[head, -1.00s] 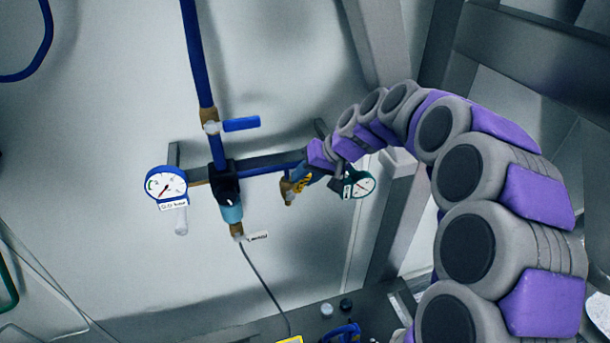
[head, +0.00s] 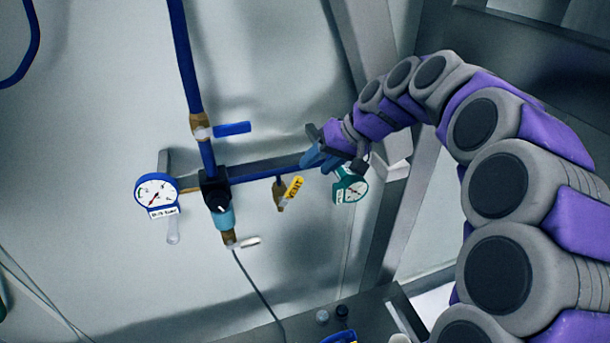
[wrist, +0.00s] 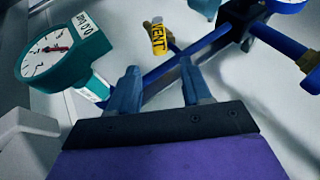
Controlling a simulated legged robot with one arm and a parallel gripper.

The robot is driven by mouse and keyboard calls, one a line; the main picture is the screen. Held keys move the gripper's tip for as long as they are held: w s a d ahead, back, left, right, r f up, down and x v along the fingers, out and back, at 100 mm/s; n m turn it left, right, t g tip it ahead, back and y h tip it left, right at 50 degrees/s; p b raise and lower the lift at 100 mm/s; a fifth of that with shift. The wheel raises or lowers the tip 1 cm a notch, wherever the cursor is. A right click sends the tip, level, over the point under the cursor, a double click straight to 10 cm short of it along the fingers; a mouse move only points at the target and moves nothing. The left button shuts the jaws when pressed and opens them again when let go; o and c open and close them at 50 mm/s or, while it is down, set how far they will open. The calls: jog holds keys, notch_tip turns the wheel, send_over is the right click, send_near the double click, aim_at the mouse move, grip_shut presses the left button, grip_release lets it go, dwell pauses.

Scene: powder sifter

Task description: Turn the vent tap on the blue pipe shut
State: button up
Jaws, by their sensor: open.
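The vent tap has a yellow handle marked VENT (head: 293,189) and a brass body (head: 279,196), hanging below the horizontal blue pipe (head: 262,168). The handle slants up and right from the brass body. In the wrist view the handle (wrist: 159,39) lies beyond the fingertips, at an angle to the pipe. My gripper (head: 315,160) is open and empty, just up and right of the handle, beside the pipe. In the wrist view the two blue fingers of my gripper (wrist: 160,76) are spread, with the pipe running across between them. The handle is clear of both fingers.
A teal gauge (head: 350,187) hangs close below my gripper, and it is near the left finger in the wrist view (wrist: 58,50). A blue gauge (head: 157,196), a regulator (head: 217,190) and a blue-handled valve (head: 230,128) are to the left. A grey post stands right.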

jog(key=v, duration=0.8)
jog(key=shift+d+r, duration=0.2)
jog(key=shift+d, duration=0.05)
jog(key=shift+s, duration=0.1)
